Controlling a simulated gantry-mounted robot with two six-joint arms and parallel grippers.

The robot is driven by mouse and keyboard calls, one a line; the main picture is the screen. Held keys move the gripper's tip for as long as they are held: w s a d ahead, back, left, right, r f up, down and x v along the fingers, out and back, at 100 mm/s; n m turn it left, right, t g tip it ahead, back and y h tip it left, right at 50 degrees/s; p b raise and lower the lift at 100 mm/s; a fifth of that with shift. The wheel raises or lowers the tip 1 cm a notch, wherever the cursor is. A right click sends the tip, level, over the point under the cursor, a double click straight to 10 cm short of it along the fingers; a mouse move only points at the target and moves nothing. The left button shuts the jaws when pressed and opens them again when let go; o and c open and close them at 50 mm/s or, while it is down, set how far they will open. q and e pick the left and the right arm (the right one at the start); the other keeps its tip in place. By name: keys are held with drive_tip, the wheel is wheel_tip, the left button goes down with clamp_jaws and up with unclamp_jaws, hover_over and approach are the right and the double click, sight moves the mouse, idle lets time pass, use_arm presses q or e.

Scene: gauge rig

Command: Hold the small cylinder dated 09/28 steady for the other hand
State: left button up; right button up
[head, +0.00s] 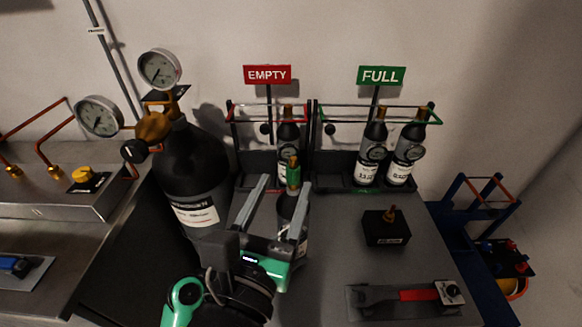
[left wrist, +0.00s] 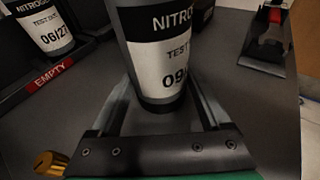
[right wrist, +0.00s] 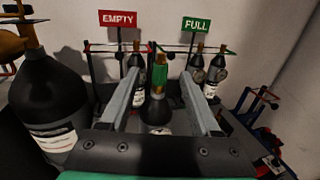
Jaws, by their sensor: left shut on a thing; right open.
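The small dark cylinder (head: 287,208) stands in front of the racks, with a green and brass valve on top. In the left wrist view its white label (left wrist: 163,62) reads "NITRO", "TEST" and "09", the rest cut off by the curve. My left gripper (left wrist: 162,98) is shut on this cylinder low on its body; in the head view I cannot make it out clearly. My right gripper (head: 286,183) is open, its fingers on either side of the cylinder's upper part. In the right wrist view the valve (right wrist: 159,73) rises between the open fingers, with gaps on both sides.
The EMPTY rack (head: 231,139) holds one cylinder; the FULL rack (head: 319,135) holds two. A large black cylinder (head: 186,165) with gauges stands left.

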drive_tip(key=x, duration=0.9)
clamp_jaws()
idle(0.4)
